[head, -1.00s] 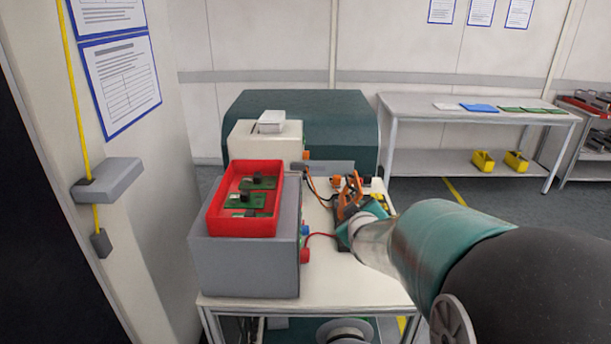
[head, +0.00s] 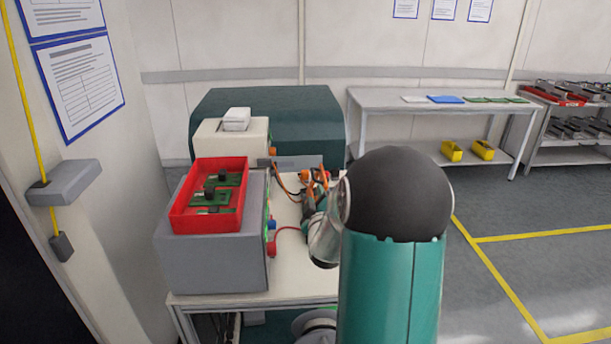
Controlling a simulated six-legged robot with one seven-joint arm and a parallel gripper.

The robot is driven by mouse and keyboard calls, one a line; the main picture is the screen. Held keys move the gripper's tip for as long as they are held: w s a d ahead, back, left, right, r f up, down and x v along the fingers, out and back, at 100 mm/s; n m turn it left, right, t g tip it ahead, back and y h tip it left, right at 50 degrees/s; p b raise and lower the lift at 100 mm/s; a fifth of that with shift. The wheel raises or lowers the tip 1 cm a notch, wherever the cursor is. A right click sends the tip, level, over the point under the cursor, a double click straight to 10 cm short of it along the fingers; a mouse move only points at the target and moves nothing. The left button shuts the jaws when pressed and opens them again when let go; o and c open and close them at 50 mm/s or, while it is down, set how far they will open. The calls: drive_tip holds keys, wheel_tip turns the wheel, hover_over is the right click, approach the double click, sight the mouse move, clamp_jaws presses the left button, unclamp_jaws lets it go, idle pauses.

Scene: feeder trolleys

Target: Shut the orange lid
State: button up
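No orange lid can be made out for certain. A small orange part (head: 273,152) shows at the right side of the cream box (head: 205,143) on the white trolley top (head: 225,299). Orange pieces also show at my gripper (head: 314,184), over the right part of the trolley top and to the right of the grey box. My gripper is small and partly hidden behind my own arm. Whether its fingers are apart or hold anything cannot be seen.
A grey box (head: 212,262) bears a red tray (head: 180,226) with green circuit boards. Orange and red cables lie near my gripper. A dark green machine (head: 325,115) stands behind. A wall is close on the left; the floor (head: 530,225) at right is clear.

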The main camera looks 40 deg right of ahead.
sight(312, 168)
drive_tip(key=x, duration=1.3)
drive_tip(key=shift+s+d, duration=0.1)
drive_tip(key=shift+d, duration=0.2)
clamp_jaws()
